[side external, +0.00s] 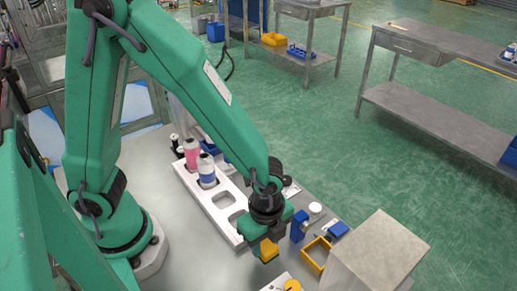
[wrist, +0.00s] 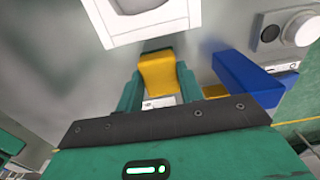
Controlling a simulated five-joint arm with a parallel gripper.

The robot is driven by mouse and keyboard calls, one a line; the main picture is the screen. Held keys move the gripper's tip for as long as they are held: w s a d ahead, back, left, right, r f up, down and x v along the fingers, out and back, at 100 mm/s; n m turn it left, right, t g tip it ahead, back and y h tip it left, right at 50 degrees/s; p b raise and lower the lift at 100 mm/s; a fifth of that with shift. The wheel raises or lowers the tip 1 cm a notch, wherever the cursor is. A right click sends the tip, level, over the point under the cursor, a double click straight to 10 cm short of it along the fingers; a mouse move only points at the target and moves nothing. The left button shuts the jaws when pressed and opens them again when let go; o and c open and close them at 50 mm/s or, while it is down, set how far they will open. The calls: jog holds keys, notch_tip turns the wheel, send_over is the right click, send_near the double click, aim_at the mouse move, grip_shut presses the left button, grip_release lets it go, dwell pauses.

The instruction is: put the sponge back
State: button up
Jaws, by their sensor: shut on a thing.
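The yellow sponge (side external: 268,252) is between the fingers of my gripper (side external: 270,243), which is shut on it. In the wrist view the sponge (wrist: 158,70) sits between the two green fingers (wrist: 158,82). In the side view it hangs at the lower front of the gripper; I cannot tell its exact height over the table. An open yellow frame-like holder (side external: 313,256) stands to the right of the sponge, apart from it. Its inside looks empty from here.
A blue upright block (side external: 299,226) stands between my gripper and the holder's far side; a blue block also shows in the wrist view (wrist: 243,79). A white tray (side external: 222,218) holds pink and blue-labelled bottles. A large grey box (side external: 375,252) stands right of the holder.

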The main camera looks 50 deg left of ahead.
aim_at(265, 243)
jog(key=shift+f, duration=0.4)
jog(key=o, duration=0.9)
jog(key=shift+r, duration=0.15)
jog(key=shift+r, duration=6.05)
jog(key=shift+s+a+r+n+t, duration=0.45)
jog(key=shift+a+r+n+t, duration=0.5)
jog(key=shift+a+r+n, duration=1.5)
jog(key=shift+s+a+r+n+t, duration=0.5)
jog(key=shift+a+r+n+t, duration=0.55)
jog(key=shift+a+n, duration=2.6)
jog(key=shift+s+a+r+n+t, duration=0.45)
jog(key=shift+a+r+n+t, duration=0.35)
jog(key=shift+a+r+n, duration=1.7)
